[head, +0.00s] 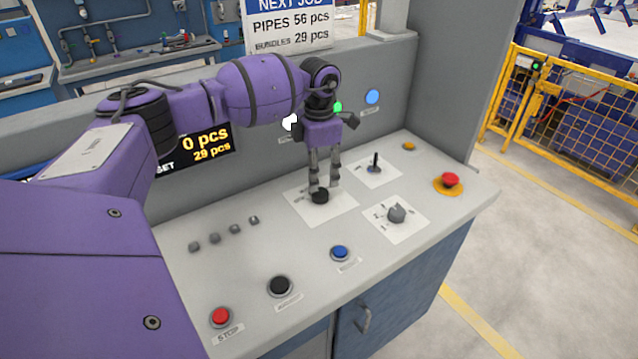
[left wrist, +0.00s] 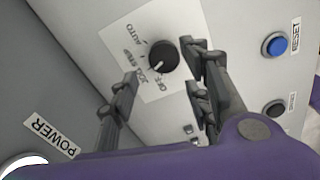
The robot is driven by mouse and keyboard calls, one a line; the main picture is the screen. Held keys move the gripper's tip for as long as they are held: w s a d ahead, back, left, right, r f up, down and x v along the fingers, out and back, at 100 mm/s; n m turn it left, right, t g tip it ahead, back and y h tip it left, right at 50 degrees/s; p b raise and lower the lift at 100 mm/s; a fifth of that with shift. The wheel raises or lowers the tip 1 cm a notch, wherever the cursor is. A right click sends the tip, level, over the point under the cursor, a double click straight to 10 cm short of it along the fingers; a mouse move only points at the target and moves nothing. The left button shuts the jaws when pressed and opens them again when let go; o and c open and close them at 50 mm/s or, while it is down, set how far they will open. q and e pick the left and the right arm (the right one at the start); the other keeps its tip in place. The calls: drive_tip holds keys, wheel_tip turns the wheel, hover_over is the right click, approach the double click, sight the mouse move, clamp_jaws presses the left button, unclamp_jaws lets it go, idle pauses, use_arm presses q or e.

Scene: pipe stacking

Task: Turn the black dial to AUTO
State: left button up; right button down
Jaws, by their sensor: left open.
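The black dial (head: 320,196) sits on a white plate (head: 341,212) on the sloped console top. In the left wrist view the dial (left wrist: 165,52) has a pale pointer mark on its lower-left side, facing the JOG and OFF labels; I cannot tell which exactly. The AUTO label (left wrist: 133,33) is up and left of the dial. My left gripper (head: 323,187) is open, pointing down just above the dial. In the left wrist view its fingers (left wrist: 157,75) are spread wide to either side of the dial; contact is not visible. My right gripper is not in view.
A black-stemmed lever (head: 375,163) and a grey selector knob (head: 397,213) are close to the dial. A blue button (head: 340,253), black button (head: 280,286), red stop button (head: 221,316) and red emergency button (head: 450,180) stand on the console (head: 270,240).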

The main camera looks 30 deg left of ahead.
sight(319, 190)
use_arm(q)
wheel_tip(319, 190, down, 4)
drive_tip(key=shift+r, duration=0.1)
drive_tip(key=shift+f, duration=0.5)
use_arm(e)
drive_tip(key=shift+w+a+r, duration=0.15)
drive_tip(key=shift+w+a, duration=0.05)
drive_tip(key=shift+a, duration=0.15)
use_arm(q)
drive_tip(key=c, duration=1)
drive_tip(key=shift+c, duration=0.2)
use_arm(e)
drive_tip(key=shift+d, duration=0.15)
use_arm(q)
drive_tip(key=shift+r, duration=0.1)
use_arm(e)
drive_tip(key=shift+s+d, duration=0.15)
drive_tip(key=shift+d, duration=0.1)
